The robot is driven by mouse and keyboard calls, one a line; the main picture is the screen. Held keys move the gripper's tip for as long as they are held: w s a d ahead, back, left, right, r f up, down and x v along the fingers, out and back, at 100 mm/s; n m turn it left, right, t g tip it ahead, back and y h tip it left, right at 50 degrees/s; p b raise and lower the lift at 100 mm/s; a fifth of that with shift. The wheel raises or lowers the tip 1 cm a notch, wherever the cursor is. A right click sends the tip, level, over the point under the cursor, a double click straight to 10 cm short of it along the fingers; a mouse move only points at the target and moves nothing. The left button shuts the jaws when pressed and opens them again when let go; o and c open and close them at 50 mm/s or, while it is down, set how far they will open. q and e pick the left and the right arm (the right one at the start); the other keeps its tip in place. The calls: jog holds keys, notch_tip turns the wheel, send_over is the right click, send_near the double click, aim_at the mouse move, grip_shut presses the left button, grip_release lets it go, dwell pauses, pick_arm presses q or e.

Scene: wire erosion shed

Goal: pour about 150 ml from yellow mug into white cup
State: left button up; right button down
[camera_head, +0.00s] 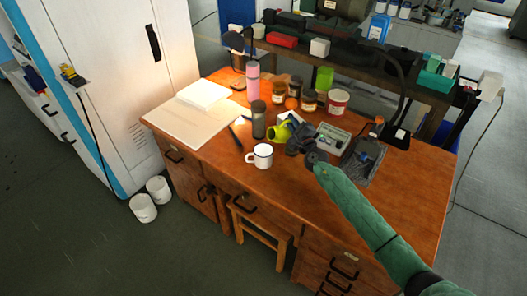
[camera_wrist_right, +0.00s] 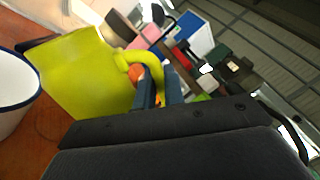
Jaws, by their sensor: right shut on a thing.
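The yellow mug (camera_head: 279,132) is yellow-green and appears tipped, its mouth toward the left, just behind the white cup in the head view. My right gripper (camera_head: 294,144) is shut on it. In the right wrist view the fingers (camera_wrist_right: 161,98) close around the handle of the yellow mug (camera_wrist_right: 85,72). The white cup (camera_head: 261,157) stands upright on the desk, with a dark rim and its handle to the left. Part of the white cup (camera_wrist_right: 14,98) shows at the left edge of the wrist view. No stream of liquid is visible. My left gripper is not in view.
A grey-green tray (camera_head: 333,137) is right of the gripper. The desk's front is clear.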

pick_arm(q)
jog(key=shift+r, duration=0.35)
pick_arm(e)
jog(key=shift+s+a+n, duration=0.1)
jog(key=shift+a+n, duration=0.1)
jog(key=shift+n, duration=0.3)
jog(key=shift+s+a+n+y+b, duration=0.1)
jog(key=shift+a+n+y+b, duration=0.05)
jog(key=shift+n+y+b, duration=0.3)
jog(key=shift+a+r, duration=0.1)
jog(key=shift+r, duration=0.05)
jog(key=shift+s+a+n+p, duration=0.1)
jog(key=shift+n+p, duration=0.15)
jog(key=shift+p, duration=0.05)
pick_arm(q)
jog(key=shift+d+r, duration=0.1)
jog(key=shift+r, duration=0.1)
pick_arm(e)
jog(key=shift+r, duration=0.1)
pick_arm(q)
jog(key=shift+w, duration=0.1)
pick_arm(e)
jog(key=shift+a, duration=0.1)
jog(key=shift+s+a+r, duration=0.1)
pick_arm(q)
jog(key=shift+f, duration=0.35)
pick_arm(e)
jog(key=shift+n, duration=0.3)
